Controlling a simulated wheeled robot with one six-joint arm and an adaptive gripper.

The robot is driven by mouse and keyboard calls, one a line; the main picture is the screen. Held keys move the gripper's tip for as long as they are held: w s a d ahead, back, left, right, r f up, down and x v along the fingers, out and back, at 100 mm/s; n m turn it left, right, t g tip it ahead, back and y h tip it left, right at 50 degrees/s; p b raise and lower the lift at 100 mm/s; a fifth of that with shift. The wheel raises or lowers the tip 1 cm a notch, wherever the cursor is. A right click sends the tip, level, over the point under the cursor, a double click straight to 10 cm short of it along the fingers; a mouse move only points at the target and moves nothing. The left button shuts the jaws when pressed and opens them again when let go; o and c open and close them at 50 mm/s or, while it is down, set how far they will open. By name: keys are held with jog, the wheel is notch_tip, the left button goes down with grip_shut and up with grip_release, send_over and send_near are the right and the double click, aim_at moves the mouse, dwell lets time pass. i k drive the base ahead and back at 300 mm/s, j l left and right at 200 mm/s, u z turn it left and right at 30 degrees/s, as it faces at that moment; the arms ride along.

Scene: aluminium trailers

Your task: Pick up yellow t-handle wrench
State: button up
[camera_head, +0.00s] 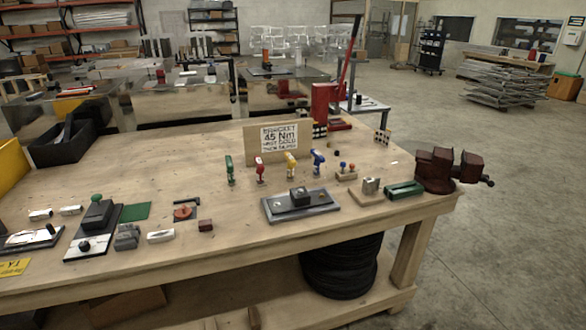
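A yellow t-handle wrench (291,163) stands upright on the wooden workbench (350,228), toward its back middle. It is one of a row of similar upright tools. A red one (260,170) and a green one (229,168) stand to its left, and a blue one (318,161) stands to its right. The tools stand apart from each other. What holds them upright is too small to tell. A sign board (279,141) with printed text, including "45 Nm", stands just behind them. My gripper is not in view.
A grey metal plate with a dark block (301,204) lies in front of the yellow wrench. A red vise (440,168) sits at the bench's right corner. A red arbor press (322,102) stands behind the row. Several small parts lie at front left. Floor at right is open.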

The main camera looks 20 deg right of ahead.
aim_at(292, 163)
jog(key=i+l, duration=0.35)
jog(key=l, duration=0.15)
jog(key=i+l, duration=0.35)
jog(key=l, duration=0.1)
